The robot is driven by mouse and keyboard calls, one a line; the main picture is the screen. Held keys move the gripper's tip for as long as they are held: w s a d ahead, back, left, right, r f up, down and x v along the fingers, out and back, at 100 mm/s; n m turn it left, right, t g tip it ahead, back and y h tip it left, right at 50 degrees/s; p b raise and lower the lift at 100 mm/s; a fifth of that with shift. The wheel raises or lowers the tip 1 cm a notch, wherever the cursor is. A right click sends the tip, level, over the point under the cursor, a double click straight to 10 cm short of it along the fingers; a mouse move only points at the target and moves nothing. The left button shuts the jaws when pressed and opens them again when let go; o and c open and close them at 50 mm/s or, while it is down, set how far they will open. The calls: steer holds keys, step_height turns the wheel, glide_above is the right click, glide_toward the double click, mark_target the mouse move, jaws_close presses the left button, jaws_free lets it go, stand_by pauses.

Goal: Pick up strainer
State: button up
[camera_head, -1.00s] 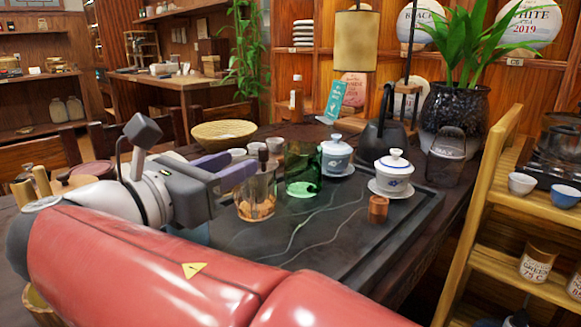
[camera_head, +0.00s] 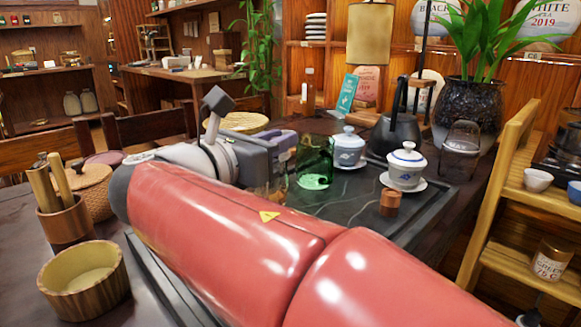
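I cannot make out a strainer with certainty. A small dark see-through basket with a looped handle (camera_head: 461,150) stands near the right edge of the table, far from my gripper. My gripper (camera_head: 285,152) is over the left part of the dark tea tray (camera_head: 345,222), beside a glass with orange-brown contents (camera_head: 265,192) and left of a green glass vessel (camera_head: 314,163). My gripper's body and arm hide much of the glass and the left of the tray. The fingertips are foreshortened, so their gap and anything between them cannot be told.
Two lidded white-and-blue cups (camera_head: 405,168) (camera_head: 348,150), a copper cup (camera_head: 390,203) and a dark kettle (camera_head: 394,133) stand right of my gripper. A wooden bowl (camera_head: 84,282) and a holder with wooden tools (camera_head: 65,222) are at left. A wooden shelf (camera_head: 500,200) borders the right.

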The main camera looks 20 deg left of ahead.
jaws_close()
steer(key=shift+r, duration=0.15)
step_height(320, 180, up, 29)
steer(key=p, duration=0.8)
stand_by(0.4)
